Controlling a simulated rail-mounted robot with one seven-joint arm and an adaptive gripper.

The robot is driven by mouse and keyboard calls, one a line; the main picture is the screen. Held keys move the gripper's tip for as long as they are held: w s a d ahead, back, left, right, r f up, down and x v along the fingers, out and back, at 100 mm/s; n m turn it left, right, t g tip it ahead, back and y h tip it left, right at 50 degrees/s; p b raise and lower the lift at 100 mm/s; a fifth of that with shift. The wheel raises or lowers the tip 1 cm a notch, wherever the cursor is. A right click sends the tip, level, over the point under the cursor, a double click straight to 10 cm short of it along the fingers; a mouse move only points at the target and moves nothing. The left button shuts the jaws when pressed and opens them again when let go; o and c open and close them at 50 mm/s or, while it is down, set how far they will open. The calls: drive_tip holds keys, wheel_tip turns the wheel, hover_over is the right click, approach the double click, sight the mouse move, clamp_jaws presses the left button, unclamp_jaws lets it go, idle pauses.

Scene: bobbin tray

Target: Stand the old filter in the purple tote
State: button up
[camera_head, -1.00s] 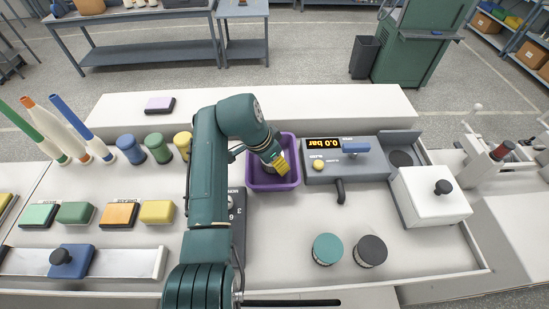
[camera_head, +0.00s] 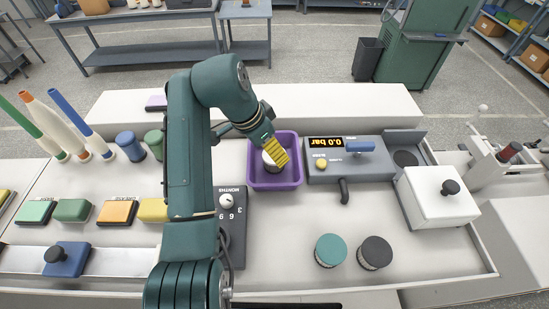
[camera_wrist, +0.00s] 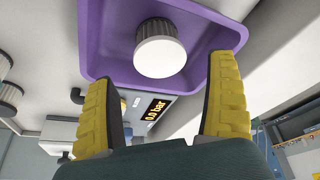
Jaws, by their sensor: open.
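The purple tote (camera_head: 292,184) stands on the bench beside the pressure unit. A filter (camera_head: 269,163) with a pale top is inside it, partly hidden by my fingers in the head view. In the wrist view the filter (camera_wrist: 160,55) shows a round white cap and ribbed grey sides, and appears upright on the floor of the tote (camera_wrist: 105,45). My gripper (camera_head: 281,152) is over the tote. Its yellow fingers are spread wide and empty in the wrist view (camera_wrist: 168,95), with the filter beyond them and apart from them.
The grey pressure unit (camera_head: 375,170) reading 0.0 bar stands right of the tote. A teal-topped filter (camera_head: 330,249) and a dark-topped filter (camera_head: 375,252) stand at the front right. A dial panel (camera_head: 233,225) is left of the tote. The bench centre is clear.

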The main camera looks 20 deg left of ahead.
sight(265, 160)
drive_tip(key=v, duration=0.4)
drive_tip(key=shift+w+d+r, duration=0.1)
drive_tip(key=shift+w, duration=0.05)
drive_tip(key=w+d+r+n+t+y, duration=0.1)
drive_tip(key=w+d+r+t, duration=0.15)
drive_tip(key=d+t, duration=0.3)
drive_tip(key=w+d+r+n+t+y, duration=0.2)
drive_tip(key=d+r+t, duration=0.2)
drive_tip(key=d, duration=0.3)
drive_tip(key=s+d+r+n+t, duration=0.1)
drive_tip(key=s+d+r+t, duration=0.3)
drive_tip(key=s, duration=0.5)
drive_tip(key=s+d+r+n+t+h, duration=0.1)
drive_tip(key=s+d+r+t, duration=0.4)
drive_tip(key=s+d+r, duration=0.3)
wheel_tip(265, 160, up, 2)
drive_tip(key=shift+s+d+r, duration=0.1)
drive_tip(key=shift+s+d, duration=0.15)
drive_tip(key=shift+s, duration=0.25)
